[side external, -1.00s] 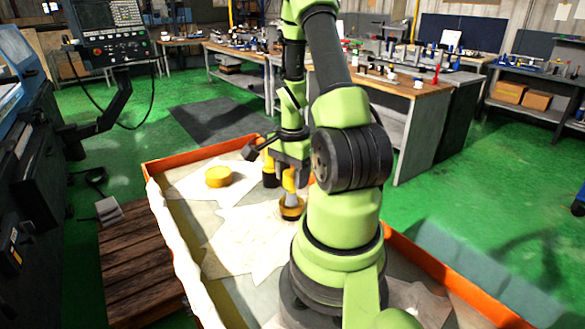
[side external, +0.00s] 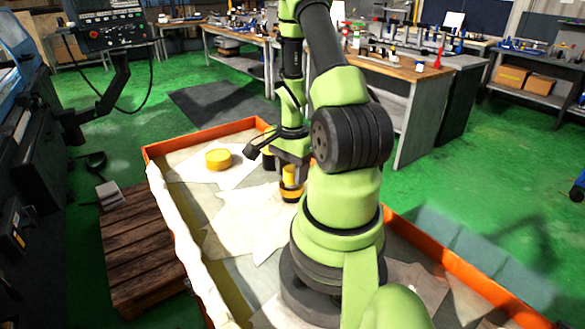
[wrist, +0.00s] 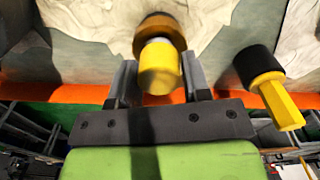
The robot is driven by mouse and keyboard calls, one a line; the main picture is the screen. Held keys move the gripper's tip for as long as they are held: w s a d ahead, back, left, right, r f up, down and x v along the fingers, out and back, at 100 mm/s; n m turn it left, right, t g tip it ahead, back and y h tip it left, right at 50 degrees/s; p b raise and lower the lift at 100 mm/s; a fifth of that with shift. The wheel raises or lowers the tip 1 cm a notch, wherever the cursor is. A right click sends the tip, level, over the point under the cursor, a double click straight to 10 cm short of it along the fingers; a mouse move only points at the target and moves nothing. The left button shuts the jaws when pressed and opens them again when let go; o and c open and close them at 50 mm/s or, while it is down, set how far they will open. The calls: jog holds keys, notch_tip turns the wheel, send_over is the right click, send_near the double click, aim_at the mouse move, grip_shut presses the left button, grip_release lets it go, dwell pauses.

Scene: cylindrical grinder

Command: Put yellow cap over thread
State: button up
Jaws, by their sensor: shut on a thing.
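The yellow cap (wrist: 160,68) is a small cylinder between the two fingers of my gripper (wrist: 161,78), which is shut on it. In the side view the cap (side external: 290,175) hangs below my gripper (side external: 290,161). It is in line with an upright part with a dark and yellow-brown round base (side external: 292,194). In the wrist view this base (wrist: 156,27) lies beyond the cap, with a short whitish band (wrist: 158,43) showing between them. The thread itself is not clear. I cannot tell how far the cap covers it.
A black piece with a yellow end (wrist: 260,66) stands close by on the right in the wrist view.

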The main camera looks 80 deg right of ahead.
dwell(0.3)
jog(key=o, duration=1)
notch_tip(320, 180, up, 10)
dwell(0.3)
